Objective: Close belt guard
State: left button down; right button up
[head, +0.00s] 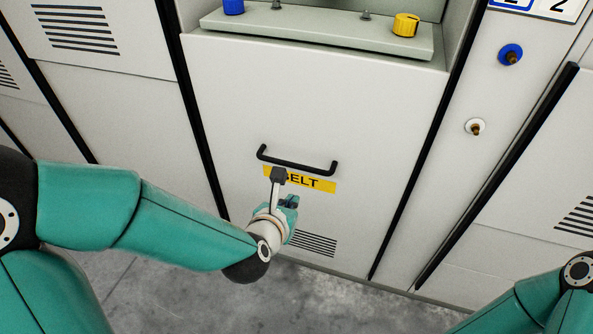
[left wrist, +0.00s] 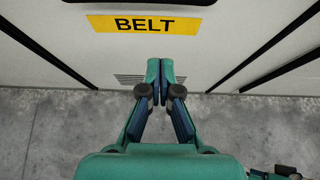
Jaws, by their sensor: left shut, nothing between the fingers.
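The belt guard (head: 300,110) is a pale grey panel with a black bar handle (head: 297,160) and a yellow BELT label (head: 318,184) just below the handle. The panel looks flush with its frame; I cannot tell whether it is fully shut. My left gripper (head: 291,203) is in front of the panel, below the handle and label, and hides part of the label. In the left wrist view my left gripper (left wrist: 160,72) is shut and empty, with its fingertips below the label (left wrist: 144,25) near the vent slots. My right gripper is out of view.
A ledge (head: 320,30) with a blue knob (head: 233,6) and a yellow knob (head: 406,24) juts out above the panel. More cabinet panels stand on both sides. Grey concrete floor (head: 180,295) lies below.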

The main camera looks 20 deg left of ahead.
pick_arm(q)
jog(key=p+x, duration=0.3)
jog(key=x, duration=0.6)
jog(key=shift+d+r+p, duration=0.15)
jog(key=shift+r+p, duration=0.35)
jog(key=shift+r, duration=1.7)
